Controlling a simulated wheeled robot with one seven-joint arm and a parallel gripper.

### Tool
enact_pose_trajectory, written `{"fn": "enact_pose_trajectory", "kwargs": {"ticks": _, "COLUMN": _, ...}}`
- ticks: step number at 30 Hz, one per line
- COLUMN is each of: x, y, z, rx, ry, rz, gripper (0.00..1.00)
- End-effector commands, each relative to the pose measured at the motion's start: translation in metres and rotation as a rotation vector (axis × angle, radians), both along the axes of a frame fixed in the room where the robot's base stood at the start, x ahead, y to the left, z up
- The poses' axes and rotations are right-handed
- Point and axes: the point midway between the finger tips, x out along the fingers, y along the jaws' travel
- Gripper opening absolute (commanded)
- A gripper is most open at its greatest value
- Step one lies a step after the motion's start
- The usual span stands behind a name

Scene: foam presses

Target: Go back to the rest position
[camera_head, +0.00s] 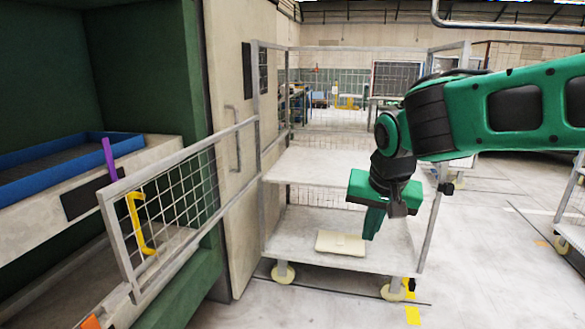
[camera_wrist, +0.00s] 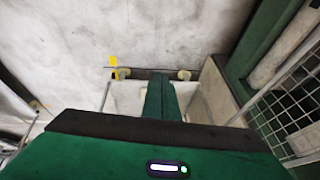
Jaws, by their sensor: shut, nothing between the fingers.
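My gripper (camera_head: 374,222) shows in the head view at the end of the green arm, pointing down in front of the wheeled cart (camera_head: 310,167). Its green fingers are shut together with nothing between them. In the wrist view the shut fingers (camera_wrist: 160,98) show above the green gripper body. A flat cream foam piece (camera_head: 340,243) lies on the cart's lower shelf, left of and below the fingertips, apart from them. The cart's upper shelf looks empty.
A green press (camera_head: 140,60) with a blue-rimmed tray (camera_head: 60,160) stands at the left. Its mesh gate (camera_head: 180,195) juts toward the cart and carries a yellow handle (camera_head: 137,222). Another cart (camera_head: 572,236) stands at the right edge. The floor (camera_head: 480,250) between the carts is clear.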

Motion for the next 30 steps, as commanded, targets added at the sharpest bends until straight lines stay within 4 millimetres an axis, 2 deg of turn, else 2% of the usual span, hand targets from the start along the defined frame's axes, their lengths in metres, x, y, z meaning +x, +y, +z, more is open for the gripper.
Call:
{"fn": "enact_pose_trajectory", "kwargs": {"ticks": 1, "x": -0.01, "y": -0.034, "z": -0.005, "rx": -0.013, "ry": 0.023, "rz": -0.035, "gripper": 0.0}}
{"fn": "enact_pose_trajectory", "kwargs": {"ticks": 6, "x": -0.061, "y": -0.128, "z": -0.025, "rx": -0.044, "ry": 0.125, "rz": -0.113, "gripper": 0.0}}
{"fn": "enact_pose_trajectory", "kwargs": {"ticks": 9, "x": -0.101, "y": -0.172, "z": -0.038, "rx": -0.045, "ry": 0.186, "rz": -0.155, "gripper": 0.0}}
{"fn": "enact_pose_trajectory", "kwargs": {"ticks": 12, "x": -0.144, "y": -0.206, "z": -0.051, "rx": -0.031, "ry": 0.247, "rz": -0.194, "gripper": 0.0}}
{"fn": "enact_pose_trajectory", "kwargs": {"ticks": 15, "x": -0.187, "y": -0.227, "z": -0.064, "rx": -0.007, "ry": 0.3, "rz": -0.224, "gripper": 0.0}}
{"fn": "enact_pose_trajectory", "kwargs": {"ticks": 18, "x": -0.222, "y": -0.238, "z": -0.074, "rx": 0.021, "ry": 0.342, "rz": -0.245, "gripper": 0.0}}
{"fn": "enact_pose_trajectory", "kwargs": {"ticks": 21, "x": -0.246, "y": -0.242, "z": -0.081, "rx": 0.043, "ry": 0.367, "rz": -0.257, "gripper": 0.0}}
{"fn": "enact_pose_trajectory", "kwargs": {"ticks": 25, "x": -0.261, "y": -0.243, "z": -0.086, "rx": 0.058, "ry": 0.384, "rz": -0.263, "gripper": 0.0}}
{"fn": "enact_pose_trajectory", "kwargs": {"ticks": 30, "x": -0.263, "y": -0.244, "z": -0.087, "rx": 0.06, "ry": 0.386, "rz": -0.263, "gripper": 0.0}}
